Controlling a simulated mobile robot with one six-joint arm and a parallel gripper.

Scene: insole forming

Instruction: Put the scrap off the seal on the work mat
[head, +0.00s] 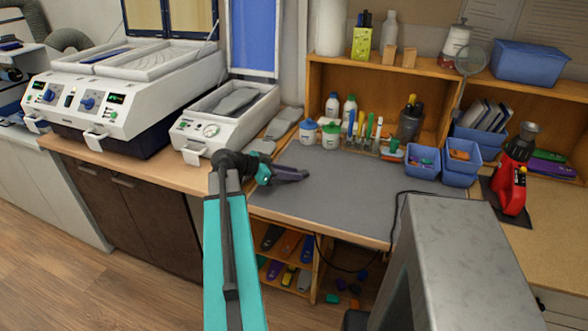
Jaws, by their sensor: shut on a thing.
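The grey work mat (345,212) lies on the wooden bench, mostly bare in its front and middle. My gripper (304,174) reaches over the mat's left part with its fingers pointing right. It is shut on the scrap, which is too small and dark to make out between the fingers. Whether it touches the mat cannot be told. The small white press (190,143) stands open to the left, its blue-faced lid raised. Grey insole shapes lie in its bed (236,101). Its seal is too fine to make out from here.
White bottles, jars and a rack of pens stand along the mat's back edge. Blue bins (422,163) stand at its back right. Grey insoles (283,122) lie between press and mat. A red heat tool (512,182) stands far right. A black cable crosses the mat's right side.

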